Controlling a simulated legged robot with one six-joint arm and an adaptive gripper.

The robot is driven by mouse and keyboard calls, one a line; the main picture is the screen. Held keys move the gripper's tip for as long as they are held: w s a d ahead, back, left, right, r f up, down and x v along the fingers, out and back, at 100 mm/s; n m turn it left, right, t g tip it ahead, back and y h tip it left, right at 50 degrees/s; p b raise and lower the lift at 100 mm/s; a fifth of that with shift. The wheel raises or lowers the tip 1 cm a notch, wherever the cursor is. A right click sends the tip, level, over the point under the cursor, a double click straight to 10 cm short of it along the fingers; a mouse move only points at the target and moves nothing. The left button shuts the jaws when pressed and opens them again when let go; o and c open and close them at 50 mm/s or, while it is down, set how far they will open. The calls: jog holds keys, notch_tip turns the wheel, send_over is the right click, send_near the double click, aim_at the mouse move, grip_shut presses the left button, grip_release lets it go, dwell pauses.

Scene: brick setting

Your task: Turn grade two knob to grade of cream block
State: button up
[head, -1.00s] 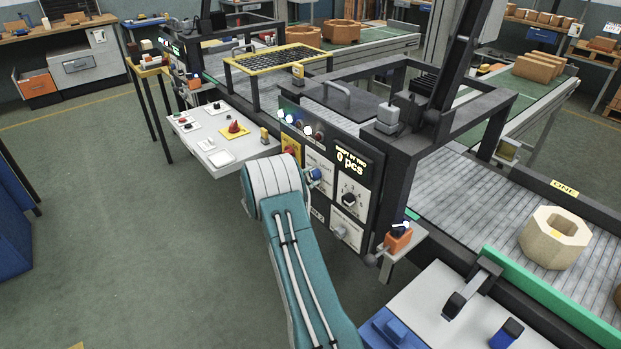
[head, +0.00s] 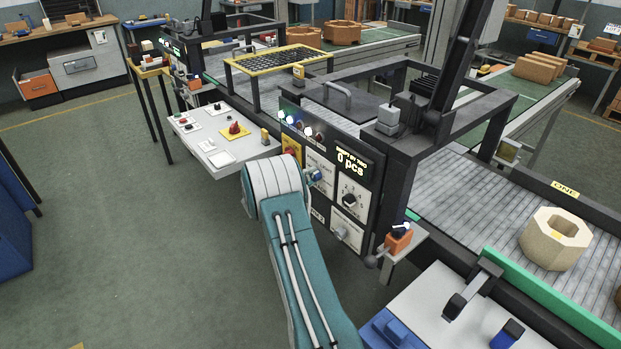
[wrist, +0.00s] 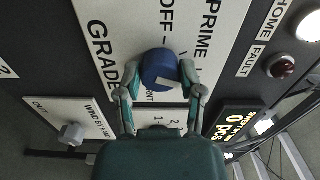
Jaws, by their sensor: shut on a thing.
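The blue grade knob (wrist: 158,64) sits on a white label plate reading GRADE, OFF and PRIME in the wrist view. A pale pointer mark shows on its face; which label it points to is hard to tell. My gripper (wrist: 159,80) is shut on the knob, a finger on each side. In the head view the knob (head: 317,175) shows beside my arm on the dark control panel, and my arm hides the gripper.
A black rotary knob (head: 349,199) and a lit 0 pcs display (head: 350,161) are on the same panel. An orange switch box (head: 398,239) stands right of it. A white control desk (head: 215,160) lies left of my arm. A yellow ONE sign (head: 565,189) marks the conveyor edge.

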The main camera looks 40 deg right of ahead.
jog(key=shift+f+m, duration=0.2)
jog(key=shift+m, duration=0.5)
jog(key=o, duration=1.2)
jog(key=shift+f, duration=0.1)
jog(key=shift+c, duration=0.2)
jog(key=w+a, duration=0.1)
jog(key=a, duration=1.1)
jog(key=shift+w, duration=0.15)
jog(key=shift+d, duration=0.1)
